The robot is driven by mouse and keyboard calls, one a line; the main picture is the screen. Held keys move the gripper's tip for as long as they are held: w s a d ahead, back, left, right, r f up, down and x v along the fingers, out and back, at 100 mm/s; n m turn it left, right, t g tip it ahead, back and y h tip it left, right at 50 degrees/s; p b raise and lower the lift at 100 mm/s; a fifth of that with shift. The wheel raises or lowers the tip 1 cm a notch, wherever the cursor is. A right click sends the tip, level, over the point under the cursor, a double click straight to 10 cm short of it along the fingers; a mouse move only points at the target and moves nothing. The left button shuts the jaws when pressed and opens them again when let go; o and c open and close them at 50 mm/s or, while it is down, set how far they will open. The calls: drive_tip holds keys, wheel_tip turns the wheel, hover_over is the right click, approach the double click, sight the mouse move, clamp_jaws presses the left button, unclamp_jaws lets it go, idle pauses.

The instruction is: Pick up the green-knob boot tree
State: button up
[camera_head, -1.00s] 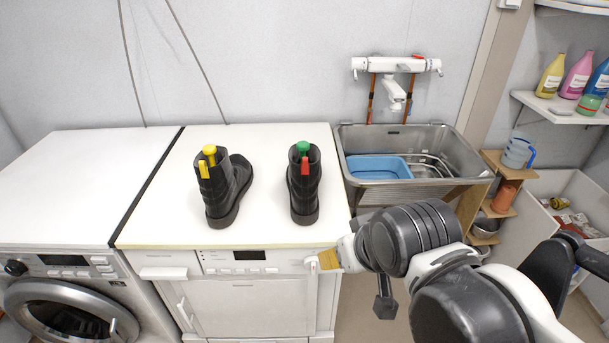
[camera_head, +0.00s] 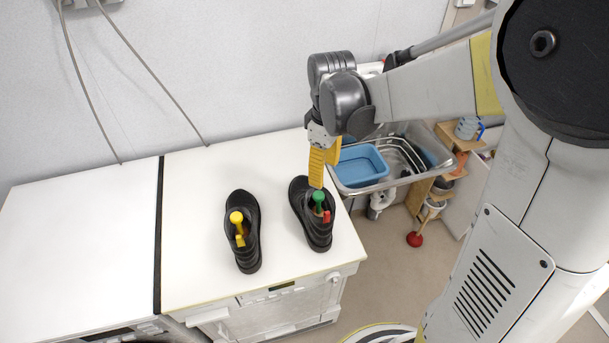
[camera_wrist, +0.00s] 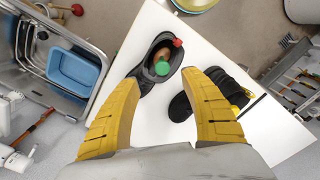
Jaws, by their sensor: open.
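The green-knob boot tree (camera_head: 318,197) stands in the right black boot (camera_head: 315,230) on the white machine top, its green knob above the boot opening and a red tab beside it. In the wrist view the green knob (camera_wrist: 162,68) shows ahead of and between my yellow fingers, with the red tab near the boot's far rim. My gripper (camera_head: 318,178) points down just above and behind the knob in the head view. Its fingers are spread and empty in the wrist view (camera_wrist: 162,95). Contact with the knob is not visible.
A second black boot (camera_head: 245,250) with a yellow-knob boot tree (camera_head: 237,218) stands to the left. A metal sink (camera_head: 400,180) with a blue basin (camera_head: 360,166) is to the right. The left white top (camera_head: 80,240) is clear.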

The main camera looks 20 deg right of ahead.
hover_over(320, 195)
drive_tip(key=f, duration=0.3)
drive_tip(key=f+b, duration=0.1)
drive_tip(key=shift+s+d+f, duration=0.1)
drive_tip(key=shift+d+f, duration=0.15)
drive_tip(key=shift+d, duration=0.15)
drive_tip(key=f, duration=0.3)
drive_tip(key=f+b, duration=0.1)
drive_tip(key=f, duration=0.1)
drive_tip(key=shift+w+a+f, duration=0.2)
drive_tip(key=shift+a+f, duration=0.15)
clamp_jaws()
